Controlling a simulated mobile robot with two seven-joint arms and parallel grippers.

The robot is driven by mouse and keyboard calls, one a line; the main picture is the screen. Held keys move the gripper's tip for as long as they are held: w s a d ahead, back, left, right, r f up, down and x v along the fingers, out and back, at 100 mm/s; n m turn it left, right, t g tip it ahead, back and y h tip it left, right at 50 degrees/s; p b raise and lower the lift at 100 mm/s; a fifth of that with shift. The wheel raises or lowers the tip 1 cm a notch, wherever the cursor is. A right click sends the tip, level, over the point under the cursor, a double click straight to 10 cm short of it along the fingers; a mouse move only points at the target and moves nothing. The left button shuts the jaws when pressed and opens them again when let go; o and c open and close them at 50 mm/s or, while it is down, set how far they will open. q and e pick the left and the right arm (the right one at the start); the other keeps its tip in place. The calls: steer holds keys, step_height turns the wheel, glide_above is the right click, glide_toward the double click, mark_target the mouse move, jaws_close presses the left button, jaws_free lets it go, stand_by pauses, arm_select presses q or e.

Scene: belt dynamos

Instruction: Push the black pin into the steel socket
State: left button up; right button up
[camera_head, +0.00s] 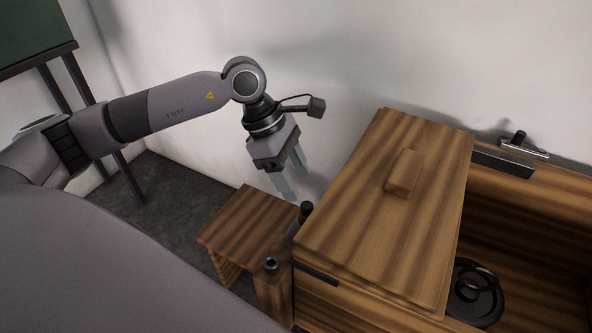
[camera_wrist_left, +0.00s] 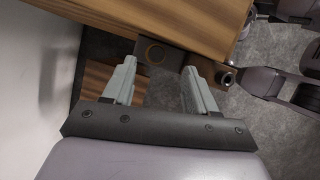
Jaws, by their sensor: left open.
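The black pin (camera_head: 306,208) stands up at the left end of a wooden chest. In the left wrist view, a dark round end with a brownish ring (camera_wrist_left: 155,54), apparently the pin's top, shows just beyond and between the fingers. The steel socket (camera_head: 271,264) is a small ring with a dark hole, nearer to me than the pin. It also shows in the left wrist view (camera_wrist_left: 228,78), right of the right-hand finger. My left gripper (camera_head: 293,181) is open and empty, above and just behind the pin, apart from it. My right gripper is out of view.
A small wooden stand (camera_head: 247,222) is left of the chest. The chest's wooden lid (camera_head: 415,150) carries a raised block. Its open right part (camera_head: 540,225) holds a dark coiled object (camera_head: 475,292). A metal latch (camera_head: 522,146) sits on the back edge. The wall is close behind.

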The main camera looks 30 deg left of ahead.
mark_target(306, 205)
arm_select(q)
steer(key=shift+y, duration=0.3)
steer(key=shift+a+x, duration=0.2)
steer(key=shift+x, duration=3.2)
steer(key=shift+w+f, duration=0.1)
jaws_close()
steer(key=shift+r+p, duration=1.4)
steer(key=shift+r, duration=0.9)
steer(key=shift+d, duration=0.1)
